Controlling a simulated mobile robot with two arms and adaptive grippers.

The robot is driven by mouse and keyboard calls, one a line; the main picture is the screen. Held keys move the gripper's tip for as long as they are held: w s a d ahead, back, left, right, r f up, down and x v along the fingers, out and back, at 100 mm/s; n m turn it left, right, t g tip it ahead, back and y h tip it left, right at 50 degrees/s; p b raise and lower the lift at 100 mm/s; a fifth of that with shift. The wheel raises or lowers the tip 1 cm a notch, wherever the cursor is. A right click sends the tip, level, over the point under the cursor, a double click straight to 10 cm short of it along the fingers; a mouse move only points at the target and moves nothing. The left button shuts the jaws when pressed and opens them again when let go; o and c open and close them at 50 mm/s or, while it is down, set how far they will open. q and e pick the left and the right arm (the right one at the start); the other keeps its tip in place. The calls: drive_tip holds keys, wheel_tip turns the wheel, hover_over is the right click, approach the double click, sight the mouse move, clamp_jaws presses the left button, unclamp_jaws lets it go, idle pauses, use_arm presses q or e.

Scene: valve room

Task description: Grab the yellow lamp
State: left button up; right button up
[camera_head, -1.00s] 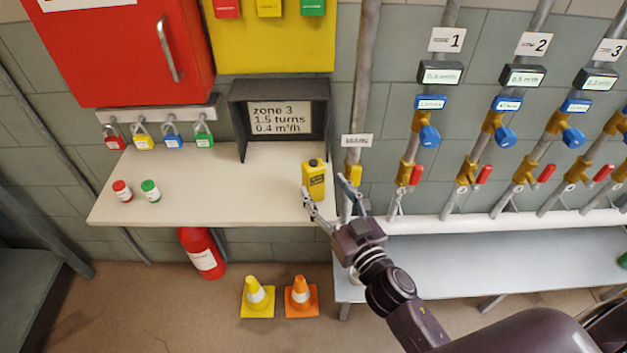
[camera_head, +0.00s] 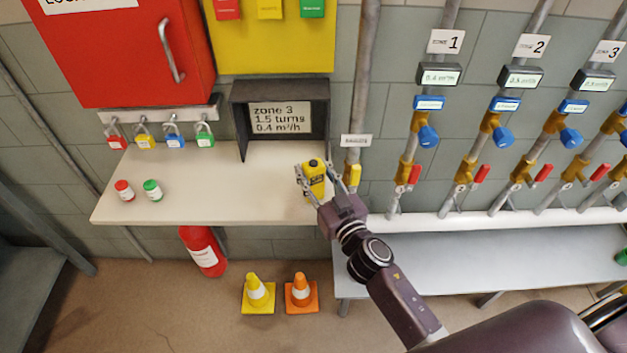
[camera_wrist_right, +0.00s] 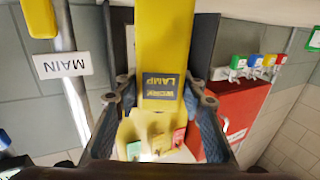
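The yellow lamp (camera_head: 314,176), a small upright block with a black top, stands near the right end of the pale shelf (camera_head: 230,180). In the right wrist view the lamp (camera_wrist_right: 165,45) fills the upper middle, with a dark "WORK LAMP" label seen upside down. My right gripper (camera_head: 316,188) has its fingers on either side of the lamp. In the wrist view my right gripper (camera_wrist_right: 162,95) looks open, with narrow gaps between the fingers and the lamp. The lamp's lower part is partly hidden by the gripper in the head view. My left gripper is out of view.
A vertical pipe with a yellow handle (camera_head: 352,175) is close on the right. Red (camera_head: 124,190) and green (camera_head: 152,189) small containers stand on the shelf's left. Two cones (camera_head: 258,293) are on the floor.

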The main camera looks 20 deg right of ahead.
drive_tip(key=shift+r, duration=0.1)
clamp_jaws()
